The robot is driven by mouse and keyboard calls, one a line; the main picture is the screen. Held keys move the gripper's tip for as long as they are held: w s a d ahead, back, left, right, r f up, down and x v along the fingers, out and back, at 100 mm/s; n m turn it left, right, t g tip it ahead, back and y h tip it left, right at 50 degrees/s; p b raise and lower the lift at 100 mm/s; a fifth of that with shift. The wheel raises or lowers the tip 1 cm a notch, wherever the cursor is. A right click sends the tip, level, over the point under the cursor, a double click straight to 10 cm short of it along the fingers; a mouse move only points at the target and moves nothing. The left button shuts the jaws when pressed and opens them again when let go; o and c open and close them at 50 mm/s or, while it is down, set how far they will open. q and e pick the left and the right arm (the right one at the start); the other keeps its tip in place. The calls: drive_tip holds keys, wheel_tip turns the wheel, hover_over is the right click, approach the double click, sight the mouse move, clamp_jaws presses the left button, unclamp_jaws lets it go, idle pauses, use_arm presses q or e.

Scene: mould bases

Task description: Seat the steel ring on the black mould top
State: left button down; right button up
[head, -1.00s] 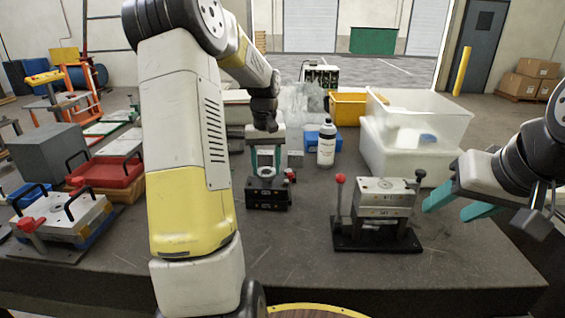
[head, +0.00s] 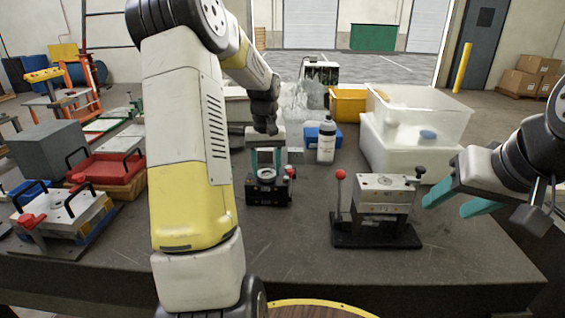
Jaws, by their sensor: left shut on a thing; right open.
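The black mould (head: 267,192) stands on the dark bench near the middle, with a red knob at its right side. The steel ring (head: 266,174) is at the top of the black mould, between the teal fingers of my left gripper (head: 266,165). The gripper points down and is shut on the ring. Whether the ring touches the mould top is too small to tell. My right gripper (head: 452,203) is open and empty at the right, above the bench and beside the steel mould.
A steel mould on a black base (head: 376,238) with a red-knobbed lever stands right of centre. A white bottle (head: 326,143) and clear bin (head: 425,112) stand behind. Red-handled and steel mould bases (head: 60,215) fill the left. The front middle bench is clear.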

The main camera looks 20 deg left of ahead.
use_arm(q)
drive_tip(key=shift+f, duration=0.15)
drive_tip(key=c, duration=0.5)
unclamp_jaws()
wheel_tip(320, 180, up, 8)
drive_tip(key=shift+f, duration=0.1)
drive_tip(key=s+d+r+m+t, duration=0.1)
drive_tip(key=s+d, duration=0.3)
drive_tip(key=s, duration=0.4)
drive_tip(key=s+d+r+m+t+h, duration=0.1)
drive_tip(key=s+d+r+m+t, duration=0.1)
drive_tip(key=s+d, duration=0.3)
drive_tip(key=s+d+r+m+t+h, duration=0.1)
drive_tip(key=s+d+r+m+t, duration=0.1)
drive_tip(key=s, duration=0.9)
drive_tip(key=shift+s+d+r+t, duration=0.15)
drive_tip(key=shift+d+r+t, duration=0.45)
drive_tip(key=shift+d+r, duration=0.55)
drive_tip(key=shift+f, duration=0.1)
